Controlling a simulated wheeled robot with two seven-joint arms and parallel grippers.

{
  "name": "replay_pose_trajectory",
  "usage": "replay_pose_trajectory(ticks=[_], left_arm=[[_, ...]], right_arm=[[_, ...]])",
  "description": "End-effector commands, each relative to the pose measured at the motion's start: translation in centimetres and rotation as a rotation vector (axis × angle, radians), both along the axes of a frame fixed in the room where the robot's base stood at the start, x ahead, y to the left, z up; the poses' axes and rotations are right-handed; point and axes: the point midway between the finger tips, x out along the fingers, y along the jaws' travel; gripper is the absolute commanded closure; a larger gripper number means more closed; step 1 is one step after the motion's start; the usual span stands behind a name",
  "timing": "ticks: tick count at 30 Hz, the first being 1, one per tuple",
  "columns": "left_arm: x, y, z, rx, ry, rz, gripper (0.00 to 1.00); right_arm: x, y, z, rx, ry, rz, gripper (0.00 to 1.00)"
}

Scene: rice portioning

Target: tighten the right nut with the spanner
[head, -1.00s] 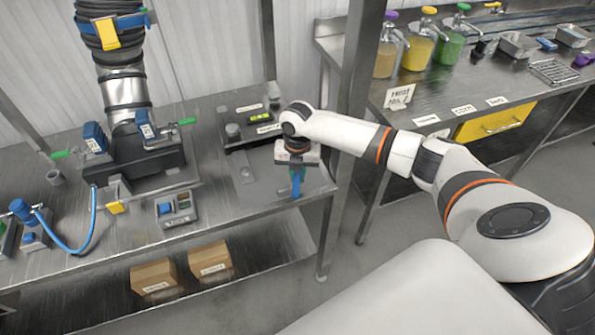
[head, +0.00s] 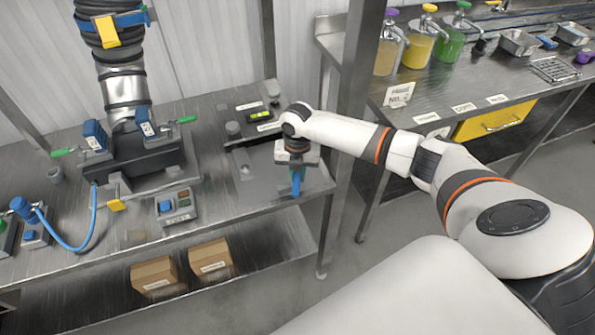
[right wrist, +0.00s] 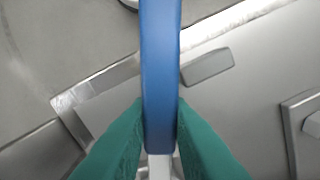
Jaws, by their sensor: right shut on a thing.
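My right gripper (head: 297,173) is over the right front end of the steel bench. Its teal fingers (right wrist: 160,125) are shut on a long blue bar, seemingly the spanner's handle (right wrist: 160,60), which also shows as a blue piece below the gripper in the head view (head: 296,187). The handle runs up the wrist picture between the fingers; its working end is not clearly visible. A grey faceted piece (right wrist: 313,123) on a raised plate shows at the right edge of the wrist view; I cannot tell whether it is the right nut. My left gripper is not in view.
A dark machine base (head: 135,165) with a fat duct and blue clamps stands left on the bench. A small control box (head: 174,205) is in front of it. A fixture with a yellow-green level (head: 260,116) lies behind my gripper. A steel post (head: 355,90) rises near my forearm.

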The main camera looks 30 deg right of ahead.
Motion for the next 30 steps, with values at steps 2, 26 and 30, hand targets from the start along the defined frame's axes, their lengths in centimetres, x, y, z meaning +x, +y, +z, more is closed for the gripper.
replay_pose_trajectory(ticks=[2,26,30], left_arm=[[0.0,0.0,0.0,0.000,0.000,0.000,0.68],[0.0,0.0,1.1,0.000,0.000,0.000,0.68],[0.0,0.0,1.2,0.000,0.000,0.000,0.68]], right_arm=[[0.0,0.0,0.0,0.000,0.000,0.000,1.00],[1.1,1.1,0.0,0.000,0.000,-0.159,1.00],[1.1,1.1,0.1,0.000,0.000,-0.168,1.00]])
